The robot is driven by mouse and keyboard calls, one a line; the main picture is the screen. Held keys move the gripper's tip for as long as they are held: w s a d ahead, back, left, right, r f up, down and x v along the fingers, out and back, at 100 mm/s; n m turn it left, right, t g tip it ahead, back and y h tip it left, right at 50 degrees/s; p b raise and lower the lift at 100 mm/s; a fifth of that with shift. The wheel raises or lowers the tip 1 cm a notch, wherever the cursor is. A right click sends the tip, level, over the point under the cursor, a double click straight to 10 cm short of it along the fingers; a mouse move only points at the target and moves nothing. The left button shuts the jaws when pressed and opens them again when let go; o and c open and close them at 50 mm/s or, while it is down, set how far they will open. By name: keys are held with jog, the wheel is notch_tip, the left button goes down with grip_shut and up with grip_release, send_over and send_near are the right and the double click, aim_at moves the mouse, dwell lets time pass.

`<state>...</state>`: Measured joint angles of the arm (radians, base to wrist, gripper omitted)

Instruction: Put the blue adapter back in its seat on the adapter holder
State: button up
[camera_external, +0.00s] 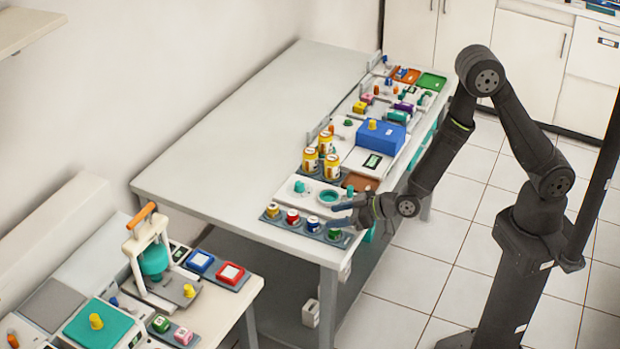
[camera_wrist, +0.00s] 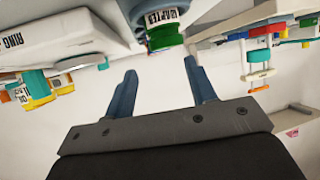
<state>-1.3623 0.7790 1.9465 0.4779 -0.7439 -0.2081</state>
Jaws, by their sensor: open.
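The adapter holder (camera_external: 303,232) is a grey-blue strip along the near edge of the long table. A blue adapter (camera_external: 313,224) with a pale top stands in its row, between the red adapter (camera_external: 292,216) and the green adapter (camera_external: 334,234). I cannot tell how deep it sits. The yellow adapter (camera_external: 272,210) is at the left end. My gripper (camera_external: 336,214) is open, its blue fingers pointing left beside the blue and green adapters. In the wrist view my gripper (camera_wrist: 160,75) shows nothing between its fingers. A labelled adapter with a green part (camera_wrist: 165,36) is just beyond them.
A white tray (camera_external: 300,200) with a teal cup and ring lies behind the holder. Orange-and-white jars (camera_external: 310,161) and a blue box (camera_external: 381,139) stand farther back. A second bench (camera_external: 210,300) stands at lower left across a gap. The long table's left part is bare.

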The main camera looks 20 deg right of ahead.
aim_at(313, 219)
jog(key=v, duration=0.6)
jog(key=x, duration=1.2)
jog(key=shift+r, duration=1.25)
jog(key=shift+f, duration=0.15)
